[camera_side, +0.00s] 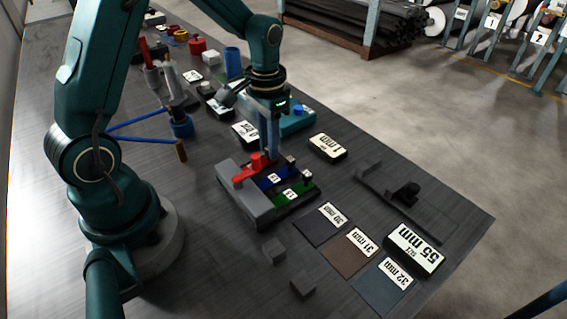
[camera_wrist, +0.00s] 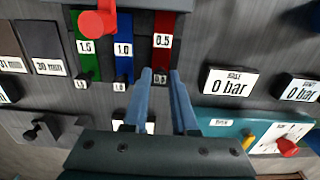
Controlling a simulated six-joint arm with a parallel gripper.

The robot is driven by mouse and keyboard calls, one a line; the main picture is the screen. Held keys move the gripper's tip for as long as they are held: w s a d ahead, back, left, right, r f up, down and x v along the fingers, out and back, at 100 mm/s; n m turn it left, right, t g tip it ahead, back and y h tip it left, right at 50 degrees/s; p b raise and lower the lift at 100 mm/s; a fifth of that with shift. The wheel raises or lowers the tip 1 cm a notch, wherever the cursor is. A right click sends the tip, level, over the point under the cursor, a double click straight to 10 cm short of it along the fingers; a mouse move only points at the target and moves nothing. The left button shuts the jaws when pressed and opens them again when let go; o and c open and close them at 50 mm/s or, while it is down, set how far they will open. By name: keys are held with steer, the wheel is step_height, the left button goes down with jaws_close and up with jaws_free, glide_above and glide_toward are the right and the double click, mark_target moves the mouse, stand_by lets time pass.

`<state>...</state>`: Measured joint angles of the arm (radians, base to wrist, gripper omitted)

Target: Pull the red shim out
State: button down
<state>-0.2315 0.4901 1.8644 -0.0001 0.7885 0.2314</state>
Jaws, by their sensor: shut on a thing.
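The dark red shim (camera_wrist: 164,24), labelled 0.5, lies in the slotted holder beside the blue shim (camera_wrist: 124,27) and the green shim (camera_wrist: 88,68). My gripper (camera_wrist: 161,74) is at the shim's near end, its two blue fingers closed on either side of it. In the side view my gripper (camera_side: 269,150) points down into the holder's far end. The blue shim (camera_side: 268,179) and green shim (camera_side: 292,196) lie side by side there.
A grey block (camera_side: 246,194) closes one end of the holder. A bright red knob (camera_wrist: 97,22) stands up over it in the wrist view. A teal box (camera_side: 298,122) stands behind my gripper.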

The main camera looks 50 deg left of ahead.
steer(key=shift+w, duration=1)
steer(key=shift+r, duration=0.1)
steer(key=c, duration=0.9)
jaws_free()
steer(key=shift+o, duration=0.2)
steer(key=shift+s+r, duration=0.1)
steer(key=shift+r, duration=2.85)
